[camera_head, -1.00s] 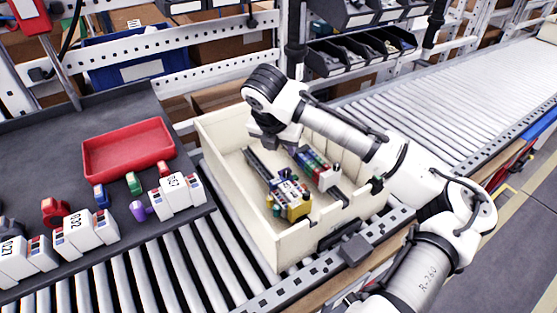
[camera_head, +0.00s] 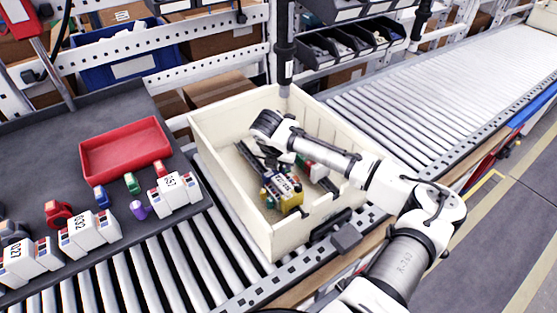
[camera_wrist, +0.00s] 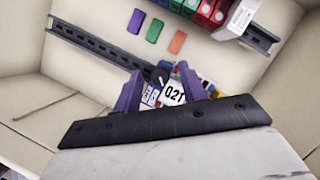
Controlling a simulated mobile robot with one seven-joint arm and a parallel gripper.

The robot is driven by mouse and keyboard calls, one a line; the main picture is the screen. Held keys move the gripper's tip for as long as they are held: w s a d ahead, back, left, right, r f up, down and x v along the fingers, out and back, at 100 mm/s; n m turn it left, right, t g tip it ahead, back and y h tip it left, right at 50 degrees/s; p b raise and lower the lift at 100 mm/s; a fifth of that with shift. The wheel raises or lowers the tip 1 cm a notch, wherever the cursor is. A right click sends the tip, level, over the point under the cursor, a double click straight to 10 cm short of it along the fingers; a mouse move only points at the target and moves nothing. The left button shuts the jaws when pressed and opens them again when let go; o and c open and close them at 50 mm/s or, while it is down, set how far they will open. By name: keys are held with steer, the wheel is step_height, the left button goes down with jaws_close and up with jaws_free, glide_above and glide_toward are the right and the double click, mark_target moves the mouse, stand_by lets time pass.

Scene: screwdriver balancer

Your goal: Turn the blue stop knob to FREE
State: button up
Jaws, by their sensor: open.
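No knob marked FREE can be made out in either view. In the wrist view, my gripper (camera_wrist: 160,88) is open, with its purple fingers on either side of a white unit labelled 021 (camera_wrist: 174,95). A small dark round part and a bit of blue (camera_wrist: 166,65) show by the unit; I cannot tell if either is the blue stop knob. In the head view, the unit (camera_head: 281,184) sits in the cream bin (camera_head: 235,210) beside a yellow block (camera_head: 292,199). My gripper is just above them, mostly hidden by my wrist. Contact is unclear.
A dark rail (camera_wrist: 98,47) and a row of coloured modules (camera_wrist: 209,10) lie in the bin, whose walls surround my gripper. Purple, green and orange tabs (camera_wrist: 176,42) lie between. Left of the bin, a dark table holds a red tray (camera_head: 126,148) and white units (camera_head: 88,230).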

steer(key=shift+c, duration=0.4)
jaws_close()
steer(key=shift+m, duration=0.3)
steer(key=m, duration=0.1)
steer(key=m+g+h, duration=0.1)
steer(key=m, duration=0.1)
steer(key=shift+a+m, duration=0.2)
steer(key=shift+m, duration=0.1)
steer(key=m+g+h, duration=0.1)
steer(key=m, duration=0.3)
steer(key=shift+w+m, duration=0.1)
steer(key=shift+m, duration=0.2)
steer(key=m+g+h, duration=0.1)
steer(key=m+g, duration=0.1)
steer(key=m, duration=0.3)
steer(key=shift+w, duration=0.15)
steer(key=shift+w+m+g, duration=0.1)
steer(key=shift+m+g, duration=0.8)
steer(key=shift+m, duration=1.1)
